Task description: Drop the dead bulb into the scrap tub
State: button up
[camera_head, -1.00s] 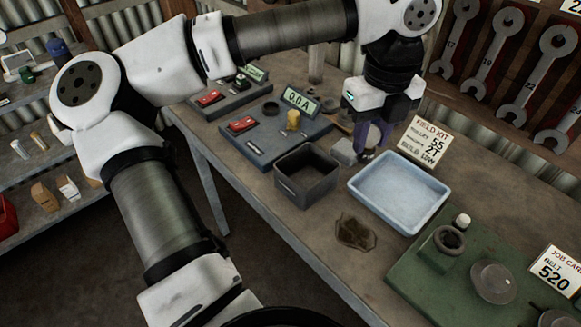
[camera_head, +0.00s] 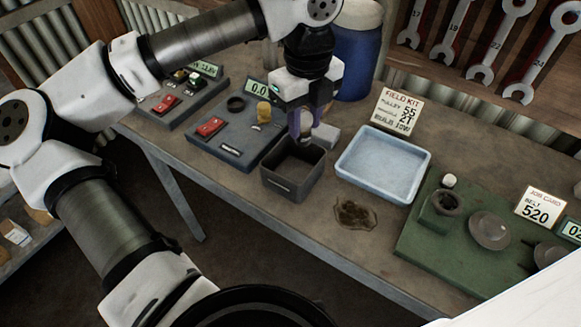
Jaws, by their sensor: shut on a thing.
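The scrap tub is most likely the dark grey open box (camera_head: 292,178) at the middle of the bench, left of a pale blue tray. My gripper (camera_head: 306,134) points down at the tub's back edge, its fingertips above or just behind the rim; I cannot tell which. It is shut on a small pale thing (camera_head: 306,123), likely the dead bulb, mostly hidden between the fingers. The visible inside of the tub is dark, and I see nothing clear in it.
The pale blue tray (camera_head: 343,171) looks empty. A grey block (camera_head: 326,136) stands close right of my gripper, and a blue drum (camera_head: 357,55) stands behind it. A meter board (camera_head: 222,143) is at left, a green board (camera_head: 430,235) at right. A dark stain marks the bench front.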

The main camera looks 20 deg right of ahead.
aim_at(304, 140)
jog(key=shift+f+b, duration=1.25)
jog(key=shift+f, duration=1.5)
jog(key=o, duration=1.1)
notch_tip(304, 140, up, 14)
jog(key=shift+f+b, duration=0.1)
jog(key=shift+b, duration=0.9)
